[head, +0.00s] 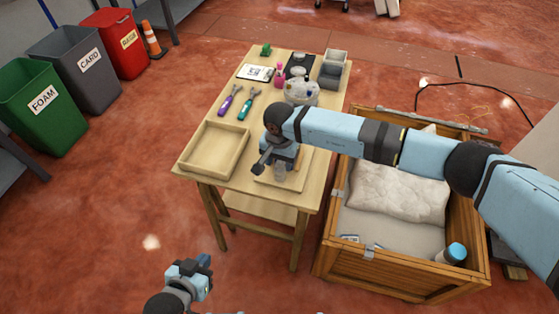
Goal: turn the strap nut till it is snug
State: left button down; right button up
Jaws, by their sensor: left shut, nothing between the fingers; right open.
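My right gripper (266,163) reaches over the front right of the wooden table (226,183) from the right. It is open. Below it a small greyish, see-through part (280,172) stands on a pale wooden board (291,186). The gripper and arm cover much of this spot. I cannot make out the strap nut, nor whether the fingers are around or beside it. My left gripper (204,262) is shut and empty, low in front of the table and apart from it. Purple-handled (227,102) and teal-handled (245,108) tools lie on the table.
An empty wooden tray (188,163) sits at the table's front left. A whitish rounded object (303,93), pink bottle (279,72) and grey bins (332,70) stand behind. A wooden crate (395,283) holding a pale cushion (400,192) stands close on the right. Floor in front is clear.

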jog(key=shift+f, duration=0.4)
jog(key=shift+c, duration=0.5)
grip_shut()
